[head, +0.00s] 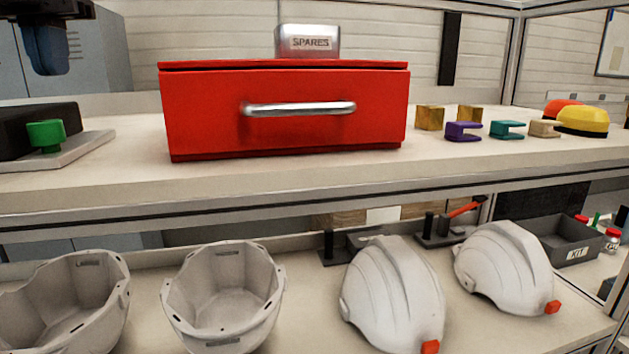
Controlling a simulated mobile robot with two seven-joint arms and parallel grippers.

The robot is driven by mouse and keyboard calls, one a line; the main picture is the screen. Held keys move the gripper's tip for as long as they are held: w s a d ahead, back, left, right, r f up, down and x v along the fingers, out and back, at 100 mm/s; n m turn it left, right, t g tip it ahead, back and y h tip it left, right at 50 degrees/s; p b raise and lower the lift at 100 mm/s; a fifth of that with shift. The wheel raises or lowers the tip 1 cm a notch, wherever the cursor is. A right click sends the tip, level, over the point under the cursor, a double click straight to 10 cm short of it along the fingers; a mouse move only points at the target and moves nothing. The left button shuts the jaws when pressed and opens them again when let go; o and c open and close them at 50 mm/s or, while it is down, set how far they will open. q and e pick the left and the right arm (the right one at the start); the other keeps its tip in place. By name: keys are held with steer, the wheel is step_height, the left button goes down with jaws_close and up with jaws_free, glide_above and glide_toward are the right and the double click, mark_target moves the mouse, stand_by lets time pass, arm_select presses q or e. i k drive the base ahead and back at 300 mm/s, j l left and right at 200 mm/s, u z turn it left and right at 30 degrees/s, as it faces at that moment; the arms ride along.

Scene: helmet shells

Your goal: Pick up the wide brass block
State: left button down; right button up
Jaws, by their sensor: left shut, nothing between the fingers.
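Two brass-coloured blocks stand on the upper shelf, right of the red drawer box. The left one (429,118) looks a little wider and nearer; the other (469,114) is partly hidden behind a purple clip. I cannot tell for sure which is the wide one. My left gripper (48,70) hangs at the top left corner, shut and empty, far to the left of both blocks. My right gripper is out of view.
The red drawer box (285,85) with a silver handle and a SPARES block (307,42) on top lies between. Purple (463,132), teal (507,130) and tan (544,129) clips sit before the blocks. White helmet shells (395,295) fill the lower shelf.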

mark_target(427, 117)
steer(key=k, duration=1)
